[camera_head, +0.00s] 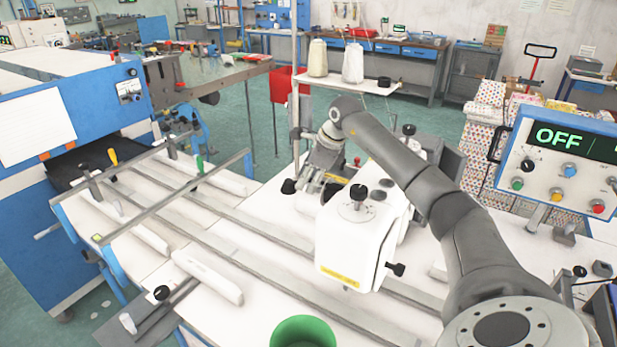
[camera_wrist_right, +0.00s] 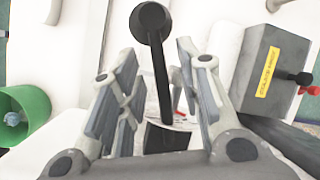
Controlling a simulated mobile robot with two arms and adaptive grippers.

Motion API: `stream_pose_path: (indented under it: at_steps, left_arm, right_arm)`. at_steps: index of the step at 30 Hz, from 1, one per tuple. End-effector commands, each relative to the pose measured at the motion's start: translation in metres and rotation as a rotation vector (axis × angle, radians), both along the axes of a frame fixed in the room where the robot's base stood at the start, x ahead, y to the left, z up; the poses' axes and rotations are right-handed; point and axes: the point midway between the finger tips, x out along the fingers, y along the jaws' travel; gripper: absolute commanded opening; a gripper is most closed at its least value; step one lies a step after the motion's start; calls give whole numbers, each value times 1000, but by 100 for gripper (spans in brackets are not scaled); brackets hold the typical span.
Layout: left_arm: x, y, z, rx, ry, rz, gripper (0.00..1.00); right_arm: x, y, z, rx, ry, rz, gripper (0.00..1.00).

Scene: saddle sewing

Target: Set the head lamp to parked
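The white sewing machine head (camera_head: 350,235) stands at the middle right, with a yellow label on its lower edge. In the right wrist view a black stalk with a round black end (camera_wrist_right: 152,22) rises between my fingers; it may be the head lamp, but I cannot tell for sure. My right gripper (camera_head: 318,175) is behind the machine head in the head view, partly hidden. In the wrist view the right gripper (camera_wrist_right: 160,88) is open, its fingers on either side of the stalk with gaps showing. My left gripper is not in view.
A green bin (camera_head: 303,332) stands at the front; it also shows in the wrist view (camera_wrist_right: 22,112). A control panel reading OFF (camera_head: 560,160) is at the right. Two thread cones (camera_head: 352,63) stand behind. A grey box with a yellow label (camera_wrist_right: 265,70) is beside the fingers.

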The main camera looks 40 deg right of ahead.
Motion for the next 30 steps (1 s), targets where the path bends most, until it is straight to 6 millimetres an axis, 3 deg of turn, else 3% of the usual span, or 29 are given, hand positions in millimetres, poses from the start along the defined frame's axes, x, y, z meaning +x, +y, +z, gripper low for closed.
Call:
stream_pose_path:
  at_steps: [2,9,23,30]
  left_arm:
    - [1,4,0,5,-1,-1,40]
    - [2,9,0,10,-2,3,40]
    - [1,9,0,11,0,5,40]
    - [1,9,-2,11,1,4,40]
  right_arm:
    - [0,0,0,0,0,0,31]
    - [0,0,0,0,0,0,1]
    - [0,0,1,-1,-2,13,0]
    - [-5,5,2,-2,-3,106,0]
